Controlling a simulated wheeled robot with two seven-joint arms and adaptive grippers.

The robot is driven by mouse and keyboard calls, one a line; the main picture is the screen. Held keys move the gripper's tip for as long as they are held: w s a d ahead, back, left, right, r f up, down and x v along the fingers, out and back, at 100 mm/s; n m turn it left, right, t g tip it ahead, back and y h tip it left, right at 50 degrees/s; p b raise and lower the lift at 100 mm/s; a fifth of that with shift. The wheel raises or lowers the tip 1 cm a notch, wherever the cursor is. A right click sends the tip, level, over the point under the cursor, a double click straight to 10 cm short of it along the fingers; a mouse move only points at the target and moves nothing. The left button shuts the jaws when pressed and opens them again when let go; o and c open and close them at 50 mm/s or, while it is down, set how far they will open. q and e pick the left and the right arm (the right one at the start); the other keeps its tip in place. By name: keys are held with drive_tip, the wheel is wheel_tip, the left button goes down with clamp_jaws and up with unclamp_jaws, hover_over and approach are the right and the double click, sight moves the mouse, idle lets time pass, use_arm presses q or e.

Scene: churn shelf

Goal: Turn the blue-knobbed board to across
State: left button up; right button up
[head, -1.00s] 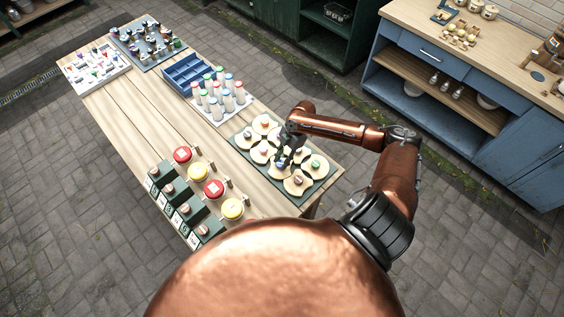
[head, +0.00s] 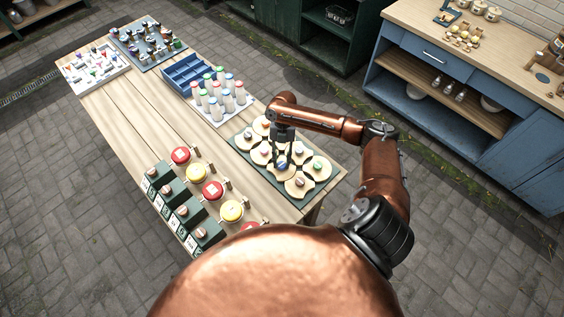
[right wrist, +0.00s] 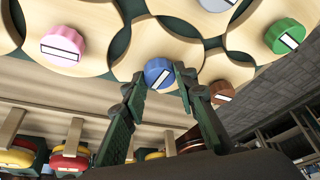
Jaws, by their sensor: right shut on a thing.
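The green base panel (head: 243,142) carries several pale wooden boards with coloured knobs. The blue knob (right wrist: 159,73) shows between my right fingertips in the right wrist view, with a slanted white bar on its face. Its pale board (right wrist: 139,62) spreads around it, close against its neighbours. In the head view the blue knob (head: 283,166) is partly covered by my fingers. My right gripper (head: 282,162) points down, shut on the blue knob; its fingers also show in the right wrist view (right wrist: 160,80). My left gripper is not in view.
Neighbouring boards have pink (right wrist: 63,45), green (right wrist: 285,36) and brown (right wrist: 222,92) knobs. Red and yellow buttons (head: 211,190) stand left of the panel. Bottles (head: 219,98) and a blue tray (head: 189,73) are further back on the table. Bare wood lies between.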

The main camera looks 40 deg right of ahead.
drive_tip(key=shift+n, duration=0.5)
drive_tip(key=o, duration=1.2)
drive_tip(key=shift+c, duration=0.2)
drive_tip(key=shift+r, duration=0.15)
drive_tip(key=v, duration=1.1)
drive_tip(key=shift+w+r, duration=0.15)
drive_tip(key=shift+r, duration=0.15)
